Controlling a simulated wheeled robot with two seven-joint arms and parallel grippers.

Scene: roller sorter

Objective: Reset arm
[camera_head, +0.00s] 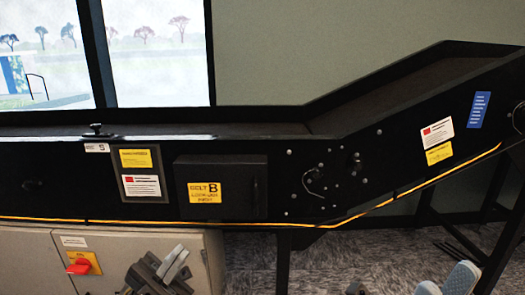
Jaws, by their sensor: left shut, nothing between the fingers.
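My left gripper (172,262) is at the bottom left, in front of the beige cabinet. Its two grey fingers lie close together, shut and empty. At the bottom right edge, the light blue-grey finger pads of my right gripper (446,283) show in part. The frame cuts off the rest of it, so I cannot tell whether it is open or shut.
A black conveyor (95,185) crosses the view and slopes up to the right. It has a box labelled BELT B (222,172) and a yellow cable (385,202) along its lower edge. The beige cabinet (30,255) has a red switch (80,266). Dark legs (283,268) stand on the carpet.

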